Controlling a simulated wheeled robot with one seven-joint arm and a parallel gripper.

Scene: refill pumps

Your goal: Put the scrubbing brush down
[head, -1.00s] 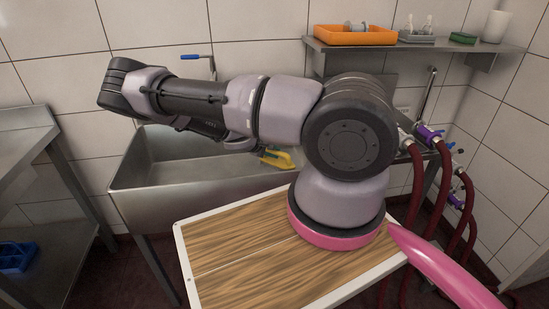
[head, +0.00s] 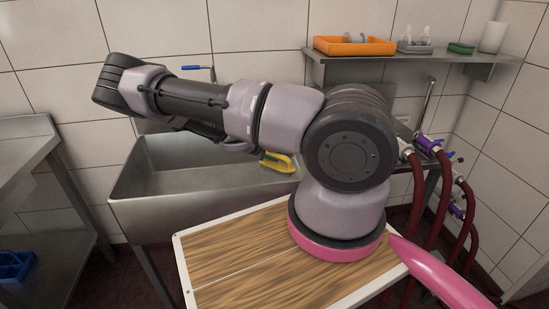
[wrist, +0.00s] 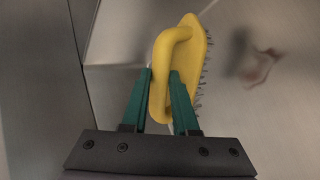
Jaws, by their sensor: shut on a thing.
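The yellow scrubbing brush (head: 279,163) shows over the right part of the steel sink, just below my forearm in the head view. In the wrist view the brush (wrist: 191,58) is held on edge, with its loop handle to the left and dark bristles facing right. My gripper (wrist: 162,74) has two green fingers, one on each side of the handle, shut on it. In the head view my gripper is hidden behind my arm. A dark blur and a reddish-brown mark show on the steel surface beyond the bristles; whether the brush touches steel, I cannot tell.
The sink (head: 180,170) has raised walls around the brush. A shelf (head: 410,57) above holds an orange tray (head: 355,47), a grey tray, a green pad (head: 461,48) and a white cup (head: 492,37). Dark red hoses (head: 423,205) hang at right. A steel table (head: 30,145) stands left.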

